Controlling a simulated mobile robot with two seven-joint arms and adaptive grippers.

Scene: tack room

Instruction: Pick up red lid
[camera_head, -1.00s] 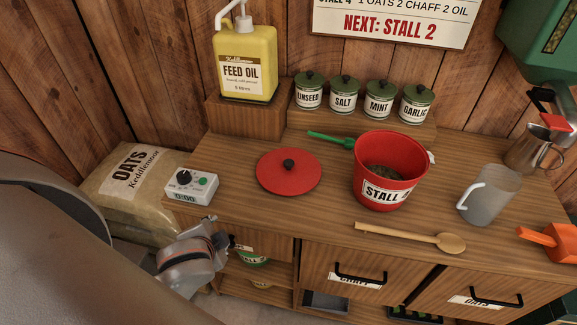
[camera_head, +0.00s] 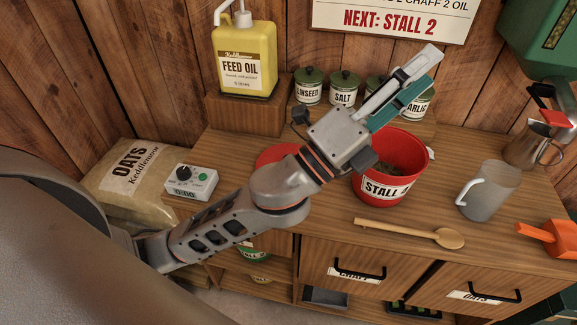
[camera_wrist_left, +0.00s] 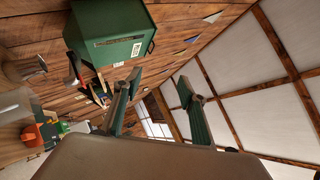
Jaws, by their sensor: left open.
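The red lid (camera_head: 272,154) lies flat on the wooden counter, left of the red bucket (camera_head: 384,188) labelled STALL. My left arm crosses in front of the lid and hides most of it, its black knob included; its left part shows. My left gripper (camera_head: 410,80) is open and empty. In the head view it lies up and to the right of the lid, overlapping the bucket and the spice jars. In the left wrist view the two fingers (camera_wrist_left: 159,80) stand apart with nothing between them. My right gripper is not in view.
A yellow feed oil jug (camera_head: 245,58) stands on a wooden block at the back. A timer box (camera_head: 192,182) sits at the counter's left end. A wooden spoon (camera_head: 412,232), a clear jug (camera_head: 488,190) and an orange scoop (camera_head: 551,238) lie or stand to the right.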

